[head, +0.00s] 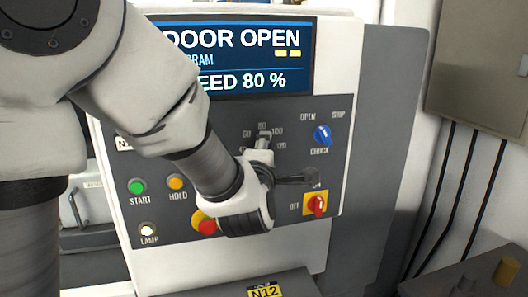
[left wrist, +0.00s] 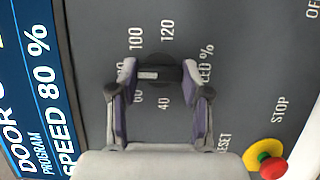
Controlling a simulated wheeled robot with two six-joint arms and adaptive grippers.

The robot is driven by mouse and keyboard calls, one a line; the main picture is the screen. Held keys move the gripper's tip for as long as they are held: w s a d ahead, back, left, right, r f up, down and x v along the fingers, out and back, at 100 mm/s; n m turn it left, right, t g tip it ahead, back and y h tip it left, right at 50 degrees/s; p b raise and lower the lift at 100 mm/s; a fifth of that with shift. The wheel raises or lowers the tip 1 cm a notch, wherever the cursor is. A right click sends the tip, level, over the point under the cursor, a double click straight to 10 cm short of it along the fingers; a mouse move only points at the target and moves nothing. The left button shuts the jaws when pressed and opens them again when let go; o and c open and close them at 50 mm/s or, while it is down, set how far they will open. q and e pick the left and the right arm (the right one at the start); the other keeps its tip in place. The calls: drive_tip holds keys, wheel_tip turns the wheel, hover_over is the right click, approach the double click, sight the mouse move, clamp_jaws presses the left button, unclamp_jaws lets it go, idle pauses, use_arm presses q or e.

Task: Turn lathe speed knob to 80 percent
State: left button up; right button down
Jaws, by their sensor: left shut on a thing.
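The speed knob (left wrist: 156,72) is dark with a white pointer mark and sits between the two fingers of my left gripper (left wrist: 160,74) in the left wrist view. The fingers are shut on it from both sides. In that picture the white mark points left, between the 60 and 100 labels. In the head view my left gripper (head: 263,142) reaches the knob dial, just below the 80 label, and its fingers hide most of the knob. The display (head: 250,70) reads DOOR OPEN and SPEED 80 %; part of it is behind my arm. My right gripper is not in view.
A blue chuck knob (head: 322,135) is right of the dial. A red switch on yellow (head: 316,205) is lower right. The red stop button (head: 207,227) is close beneath my gripper. Green start (head: 136,187) and yellow hold (head: 176,182) buttons are left. A grey cabinet (head: 478,75) stands right.

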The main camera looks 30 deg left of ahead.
use_arm(q)
drive_tip(key=shift+w+r, duration=0.1)
drive_tip(key=shift+r, duration=0.2)
drive_tip(key=o, duration=1.1)
drive_tip(key=shift+o, duration=0.3)
drive_tip(key=shift+w+f, duration=0.2)
drive_tip(key=shift+f, duration=0.05)
drive_tip(key=shift+s, duration=0.15)
